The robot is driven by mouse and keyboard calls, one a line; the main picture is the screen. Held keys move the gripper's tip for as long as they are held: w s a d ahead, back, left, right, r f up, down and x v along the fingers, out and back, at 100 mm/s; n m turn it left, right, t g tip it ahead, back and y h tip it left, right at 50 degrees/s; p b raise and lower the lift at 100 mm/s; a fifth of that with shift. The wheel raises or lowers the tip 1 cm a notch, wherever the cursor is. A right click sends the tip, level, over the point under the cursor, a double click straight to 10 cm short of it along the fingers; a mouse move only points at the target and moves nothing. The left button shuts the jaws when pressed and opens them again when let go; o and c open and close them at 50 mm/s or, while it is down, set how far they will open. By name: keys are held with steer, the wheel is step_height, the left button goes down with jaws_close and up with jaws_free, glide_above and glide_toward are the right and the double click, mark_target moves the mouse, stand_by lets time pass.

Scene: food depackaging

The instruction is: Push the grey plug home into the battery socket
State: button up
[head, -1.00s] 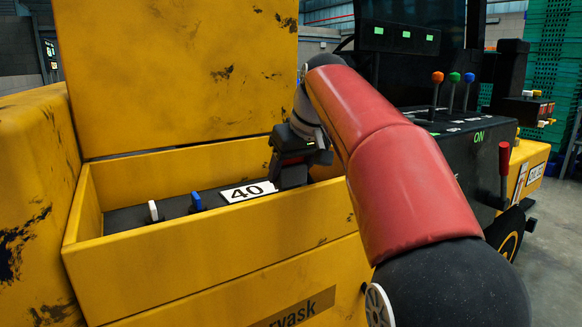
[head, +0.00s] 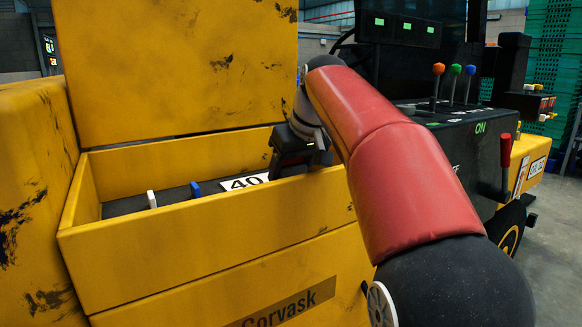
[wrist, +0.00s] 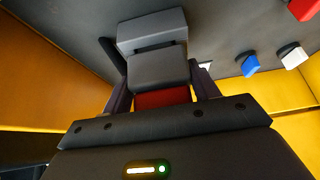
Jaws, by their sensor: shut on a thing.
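The grey plug (wrist: 158,68) sits between the two fingers of my gripper (wrist: 162,88) in the wrist view, with a red part showing behind it. The gripper is shut on it. The plug's front end meets a lighter grey block (wrist: 151,32), which looks like the battery socket; I cannot tell how deep the plug sits. In the head view my gripper (head: 293,163) reaches down into the yellow battery compartment (head: 180,226). There the plug and socket are hidden behind the gripper and the front wall.
The raised yellow lid (head: 175,70) stands behind. The compartment's front wall is close below my arm.

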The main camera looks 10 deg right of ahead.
steer(key=shift+f, duration=0.15)
steer(key=o, duration=1.5)
steer(key=shift+c, duration=0.2)
steer(key=p+v, duration=0.1)
steer(key=v, duration=0.7)
steer(key=shift+p, duration=0.3)
